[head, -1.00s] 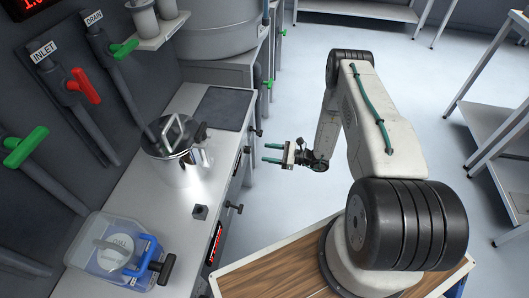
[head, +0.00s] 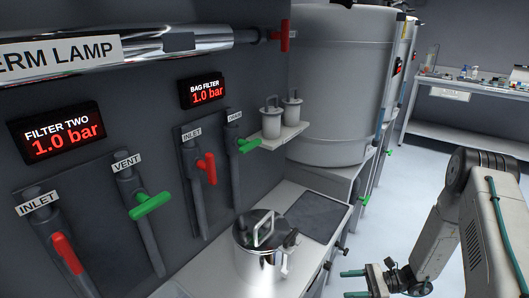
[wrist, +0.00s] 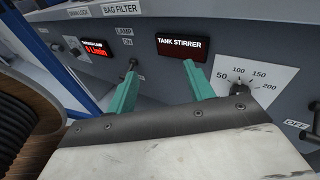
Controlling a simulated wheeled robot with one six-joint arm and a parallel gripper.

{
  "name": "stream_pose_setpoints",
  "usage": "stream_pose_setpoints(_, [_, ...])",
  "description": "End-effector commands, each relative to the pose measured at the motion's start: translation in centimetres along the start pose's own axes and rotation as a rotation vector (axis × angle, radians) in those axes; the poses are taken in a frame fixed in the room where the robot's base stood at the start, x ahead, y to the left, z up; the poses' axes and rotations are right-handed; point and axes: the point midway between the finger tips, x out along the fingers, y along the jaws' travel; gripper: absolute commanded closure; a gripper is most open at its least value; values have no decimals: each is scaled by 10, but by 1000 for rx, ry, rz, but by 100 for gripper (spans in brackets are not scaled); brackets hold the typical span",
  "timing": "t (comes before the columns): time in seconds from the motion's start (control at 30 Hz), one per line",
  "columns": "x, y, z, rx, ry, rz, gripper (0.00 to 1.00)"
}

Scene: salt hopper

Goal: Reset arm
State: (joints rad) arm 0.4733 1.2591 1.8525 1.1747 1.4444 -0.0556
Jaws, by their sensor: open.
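My gripper (head: 353,283) is at the bottom of the head view, to the right of the bench, with its two green fingers apart and nothing between them. In the wrist view the open green fingers (wrist: 158,86) point towards a grey control panel (wrist: 225,55), with a "TANK STIRRER" display (wrist: 182,46) beyond them. I cannot tell how far the fingers are from the panel. My white arm is folded at the lower right of the head view.
A shiny lidded metal pot (head: 262,250) stands on the bench (head: 200,284) beside a dark plate (head: 318,215). Wall valves include a red inlet handle (head: 207,167) and a green drain handle (head: 247,146). A large tank (head: 343,90) stands behind. Pale floor (head: 410,190) is clear at right.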

Motion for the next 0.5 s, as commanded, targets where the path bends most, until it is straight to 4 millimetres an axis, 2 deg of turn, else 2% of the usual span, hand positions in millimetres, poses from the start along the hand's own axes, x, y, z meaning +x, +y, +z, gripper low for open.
stream_pose_setpoints(0.03, [-2,0,23,-35,21,57,47])
stream_pose_setpoints(0.2, [-8,14,93,-151,99,264,47])
stream_pose_setpoints(0.5, [-24,49,202,-370,269,582,47])
